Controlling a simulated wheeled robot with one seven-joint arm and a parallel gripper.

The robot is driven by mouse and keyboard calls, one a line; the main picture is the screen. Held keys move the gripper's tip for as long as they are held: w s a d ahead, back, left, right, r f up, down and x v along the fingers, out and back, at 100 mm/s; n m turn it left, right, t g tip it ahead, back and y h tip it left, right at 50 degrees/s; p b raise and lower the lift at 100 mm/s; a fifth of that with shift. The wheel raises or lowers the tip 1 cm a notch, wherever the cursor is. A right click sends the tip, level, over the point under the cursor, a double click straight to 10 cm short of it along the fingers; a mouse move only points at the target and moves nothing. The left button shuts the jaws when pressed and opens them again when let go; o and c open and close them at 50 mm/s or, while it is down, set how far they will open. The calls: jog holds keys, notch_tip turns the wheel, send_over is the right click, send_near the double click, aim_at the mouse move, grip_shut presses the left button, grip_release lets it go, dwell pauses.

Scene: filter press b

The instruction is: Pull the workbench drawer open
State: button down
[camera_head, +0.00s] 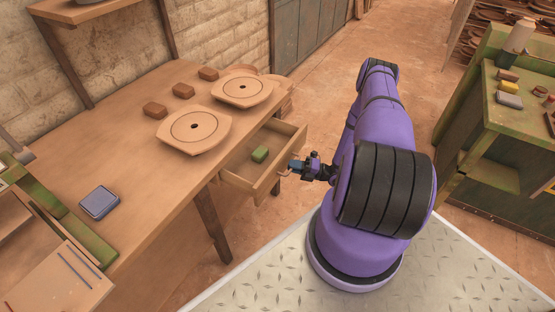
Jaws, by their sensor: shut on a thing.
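The wooden workbench (140,135) runs along the wall on the left. Its drawer (236,178) stands pulled out from under the right edge of the top, so its inside shows. A small green block (260,154) lies in the drawer. My gripper (289,170) is at the drawer's front, shut on the drawer handle (281,173). The handle is small in the picture and partly hidden by my fingers. My purple arm reaches to it from the right.
On the bench are two round-holed plates (193,130) (242,90), several brown blocks (155,110) and a blue-grey box (99,202). A green cabinet (492,140) stands at the right. The floor between bench and cabinet is open behind my arm.

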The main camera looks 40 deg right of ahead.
jog(key=s+d, duration=0.2)
jog(key=s, duration=0.5)
jog(key=shift+s+d, duration=0.3)
jog(key=shift+d, duration=0.1)
jog(key=c, duration=1.2)
grip_release()
jog(key=shift+d, duration=0.1)
jog(key=v, duration=1)
jog(key=shift+s+d+f, duration=0.15)
jog(key=shift+s, duration=0.1)
